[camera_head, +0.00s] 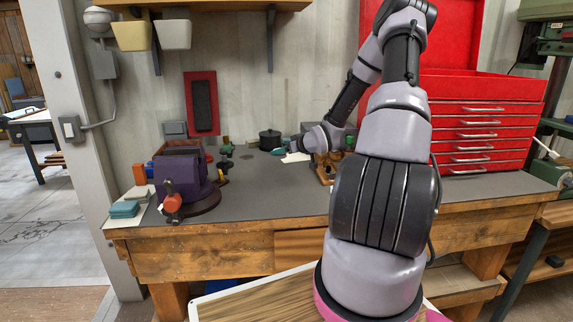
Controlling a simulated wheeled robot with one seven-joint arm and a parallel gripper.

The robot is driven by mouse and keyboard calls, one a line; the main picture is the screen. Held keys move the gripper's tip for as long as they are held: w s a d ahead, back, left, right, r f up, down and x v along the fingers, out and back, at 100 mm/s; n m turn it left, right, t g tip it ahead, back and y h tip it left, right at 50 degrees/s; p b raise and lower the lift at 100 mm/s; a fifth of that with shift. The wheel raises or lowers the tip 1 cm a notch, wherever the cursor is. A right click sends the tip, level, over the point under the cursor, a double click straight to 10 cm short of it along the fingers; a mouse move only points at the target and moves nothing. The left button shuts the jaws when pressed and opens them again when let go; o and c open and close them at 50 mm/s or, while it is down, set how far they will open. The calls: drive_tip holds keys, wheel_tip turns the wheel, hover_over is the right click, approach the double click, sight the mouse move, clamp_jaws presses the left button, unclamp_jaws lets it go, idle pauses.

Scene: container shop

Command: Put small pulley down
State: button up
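My arm reaches over the workbench (247,178), and my gripper (290,149) is near the back of the bench top, pointing left. A small teal piece (279,151) shows at its tip; I cannot tell whether it is held or lies behind. The fingers are too small to tell open from shut. I cannot clearly make out the small pulley. A dark round pot-like thing (269,139) stands just behind and left of my gripper.
A purple vise (181,170) stands at the bench's left, beside teal and orange blocks. A red tool chest (480,125) stands at the right. The bench's front middle is clear.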

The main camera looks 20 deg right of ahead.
sight(283, 171)
drive_tip(key=shift+f, duration=2.35)
drive_tip(key=shift+f, duration=0.15)
drive_tip(key=o, duration=1.5)
drive_tip(key=shift+c, duration=0.2)
